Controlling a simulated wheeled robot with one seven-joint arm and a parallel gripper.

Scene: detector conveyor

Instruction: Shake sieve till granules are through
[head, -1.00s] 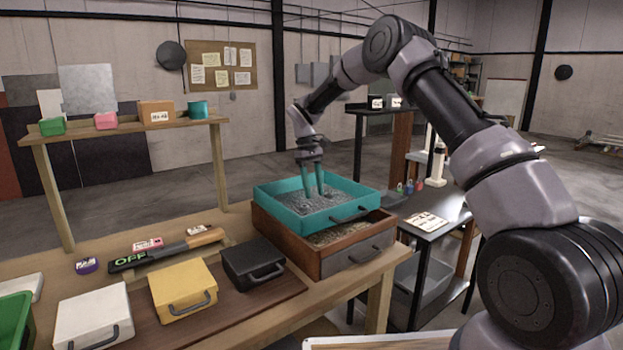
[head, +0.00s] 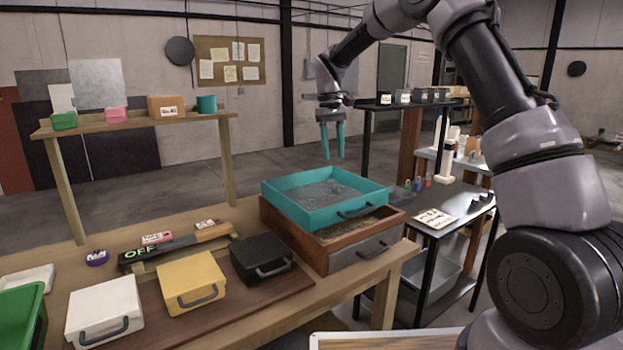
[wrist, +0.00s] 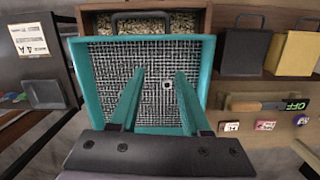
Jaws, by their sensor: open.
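The teal sieve (head: 287,213) sits on top of a wooden box (head: 338,258) on the bench, a little askew, with its handle facing front. Its mesh looks mostly bare in the wrist view (wrist: 208,72), with one small pale ring-shaped thing (wrist: 167,85) on it. Pale granules (head: 350,226) lie in the wooden box below, showing at its open front part; they also show in the wrist view (wrist: 160,24). My gripper (head: 333,156) is open and empty, its teal fingers pointing down above the back of the sieve, clear of it.
A black case (head: 262,256), a yellow case (head: 190,280) and a white case (head: 103,310) stand left of the box. A bar marked OFF (head: 150,255) lies behind them. A dark side table (head: 455,215) stands to the right.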

